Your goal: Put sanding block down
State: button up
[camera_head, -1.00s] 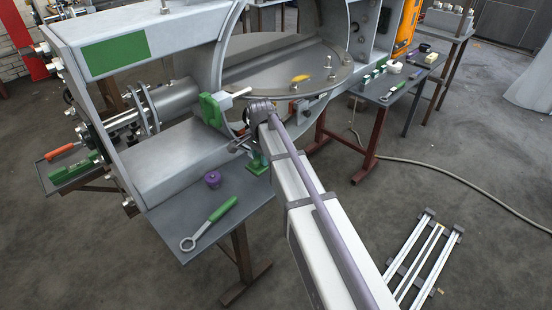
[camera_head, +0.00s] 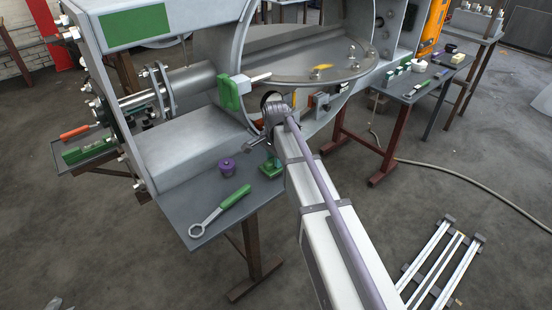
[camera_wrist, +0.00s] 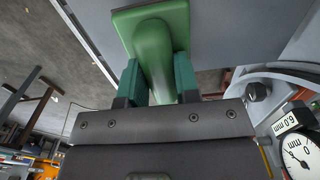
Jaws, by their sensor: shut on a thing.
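The green sanding block (camera_head: 271,168) is at the right end of the grey side table (camera_head: 205,197), low by its surface. I cannot tell whether it touches the tabletop. My gripper (camera_head: 268,152) is above the block at the end of my arm. In the wrist view my gripper (camera_wrist: 160,84) is shut on the rounded green handle of the sanding block (camera_wrist: 152,38), with a teal finger on each side. The block's flat base spreads out beyond the fingertips, over a grey surface.
A purple round part (camera_head: 228,168) and a green-handled ring spanner (camera_head: 220,211) lie on the same table, left of the block. The large grey housing (camera_head: 185,150) stands behind. A dial gauge (camera_wrist: 299,152) shows at right in the wrist view. Bare tabletop lies around the spanner.

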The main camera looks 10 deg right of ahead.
jog(key=shift+f, duration=0.1)
jog(key=shift+f+b, duration=0.65)
jog(key=shift+f, duration=0.05)
jog(key=shift+f+b, duration=0.25)
jog(key=shift+b, duration=0.05)
jog(key=o, duration=1)
jog(key=shift+o, duration=0.2)
jog(key=c, duration=0.4)
